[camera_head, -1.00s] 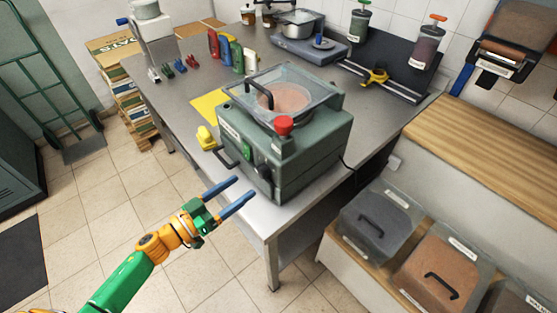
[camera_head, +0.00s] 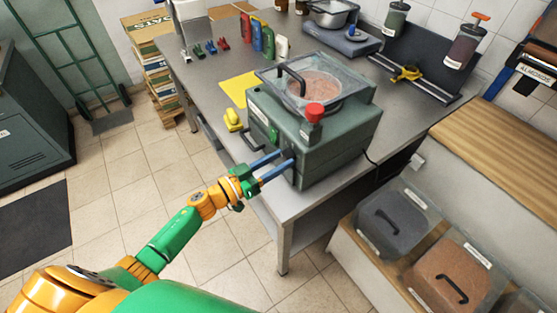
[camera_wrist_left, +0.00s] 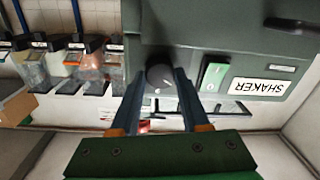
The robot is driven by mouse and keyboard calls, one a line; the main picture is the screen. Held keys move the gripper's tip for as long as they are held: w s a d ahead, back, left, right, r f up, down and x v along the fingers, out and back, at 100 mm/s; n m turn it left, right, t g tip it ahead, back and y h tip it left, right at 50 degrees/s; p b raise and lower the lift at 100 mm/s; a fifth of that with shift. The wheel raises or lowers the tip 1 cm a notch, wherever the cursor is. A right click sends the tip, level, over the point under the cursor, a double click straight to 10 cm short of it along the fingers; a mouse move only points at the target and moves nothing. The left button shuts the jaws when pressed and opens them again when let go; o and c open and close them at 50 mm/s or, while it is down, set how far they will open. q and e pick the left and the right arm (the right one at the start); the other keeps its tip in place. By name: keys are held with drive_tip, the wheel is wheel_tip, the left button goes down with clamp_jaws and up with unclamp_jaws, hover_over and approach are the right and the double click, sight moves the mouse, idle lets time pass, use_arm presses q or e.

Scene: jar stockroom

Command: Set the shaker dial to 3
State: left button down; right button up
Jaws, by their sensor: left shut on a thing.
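The shaker (camera_head: 320,130) is a grey-green box with a clear lid, on the steel table near its front corner. In the left wrist view its front panel shows a label reading SHAKER (camera_wrist_left: 264,88), a green switch (camera_wrist_left: 213,76) and a dark round dial (camera_wrist_left: 160,78) with a pale mark. My left gripper (camera_head: 285,162) reaches the shaker's front. In the left wrist view its blue fingers (camera_wrist_left: 162,95) are on both sides of the dial, shut on it. The dial's numbers are not readable. My right gripper is not in view.
A red knob (camera_head: 315,112) stands on the shaker's top near the lid. A yellow object (camera_head: 233,120) and a dark handle (camera_head: 252,141) are left of the fingers. Lidded bins (camera_head: 398,217) stand at right. The floor in front of the table is clear.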

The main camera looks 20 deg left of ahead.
use_arm(q)
drive_tip(key=shift+m, duration=0.3)
drive_tip(key=m+b, duration=0.1)
drive_tip(key=m, duration=0.4)
drive_tip(key=shift+f+b, duration=0.1)
drive_tip(key=shift+b, duration=0.25)
drive_tip(key=m+b, duration=0.2)
drive_tip(key=m, duration=0.5)
drive_tip(key=shift+h, duration=0.3)
drive_tip(key=m+b, duration=0.3)
drive_tip(key=m, duration=0.3)
drive_tip(key=shift+m, duration=0.3)
drive_tip(key=m+b, duration=0.2)
drive_tip(key=m, duration=0.3)
drive_tip(key=shift+w+a+m+h, duration=0.1)
drive_tip(key=shift+m+h, duration=0.2)
drive_tip(key=shift+h, duration=0.1)
drive_tip(key=shift+c, duration=1.9)
unclamp_jaws()
drive_tip(key=shift+g, duration=0.3)
